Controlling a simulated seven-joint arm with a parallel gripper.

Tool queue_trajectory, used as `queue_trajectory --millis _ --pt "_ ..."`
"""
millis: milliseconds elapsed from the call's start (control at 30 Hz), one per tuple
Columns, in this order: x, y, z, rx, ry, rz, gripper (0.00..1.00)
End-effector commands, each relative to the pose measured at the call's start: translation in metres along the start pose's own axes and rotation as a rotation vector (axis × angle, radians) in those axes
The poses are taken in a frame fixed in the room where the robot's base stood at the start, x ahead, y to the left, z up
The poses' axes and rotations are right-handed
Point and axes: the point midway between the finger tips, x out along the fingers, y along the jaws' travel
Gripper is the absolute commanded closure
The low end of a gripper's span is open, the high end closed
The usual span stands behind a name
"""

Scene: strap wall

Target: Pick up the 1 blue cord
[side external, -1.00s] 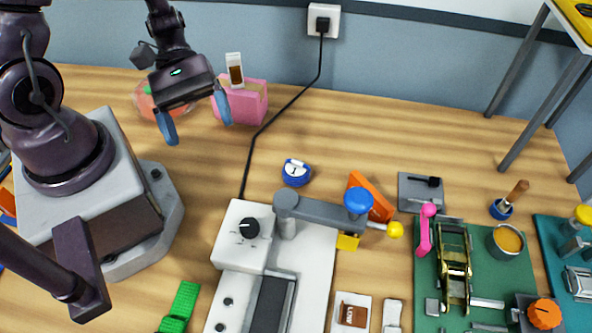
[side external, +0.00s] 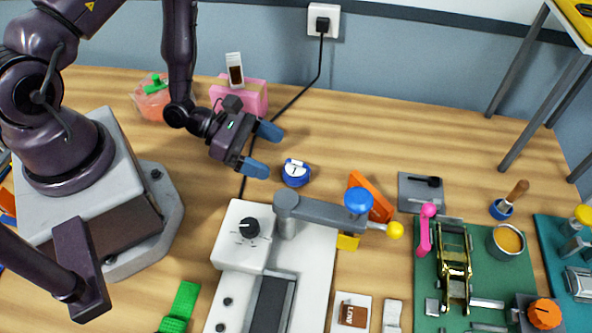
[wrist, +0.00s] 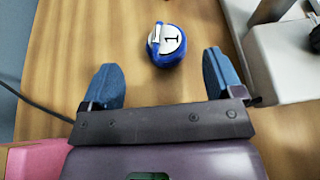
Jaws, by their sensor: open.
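The blue cord (side external: 296,172) is a small round blue coil with a white top label marked 1. It sits on the wooden table behind the white machine. In the wrist view the blue cord (wrist: 168,46) lies ahead of the fingertips, roughly centred between them. My gripper (side external: 263,151) is open and empty, with blue fingers pointing towards the cord from its left, apart from it. The gripper (wrist: 160,76) also shows in the wrist view with its fingers spread wide.
A white machine (side external: 240,256) with a grey arm and blue knob stands in front of the cord. A black cable (side external: 292,103) runs from the wall socket (side external: 323,20) to it. A pink box (side external: 252,93) stands behind my gripper.

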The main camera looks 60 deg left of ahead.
Motion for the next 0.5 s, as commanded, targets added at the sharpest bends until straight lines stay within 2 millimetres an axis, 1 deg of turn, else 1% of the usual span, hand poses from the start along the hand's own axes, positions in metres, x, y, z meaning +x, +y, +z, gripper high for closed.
queue_trajectory --millis 33,267,433,500 --pt "0.007 -0.001 0.000 0.000 0.000 -0.003 0.14" --pt "0.024 -0.002 -0.001 -0.001 -0.001 -0.003 0.14" --pt "0.050 -0.007 -0.004 -0.001 -0.001 -0.004 0.14" --pt "0.059 -0.006 -0.004 0.001 -0.001 -0.003 0.14"
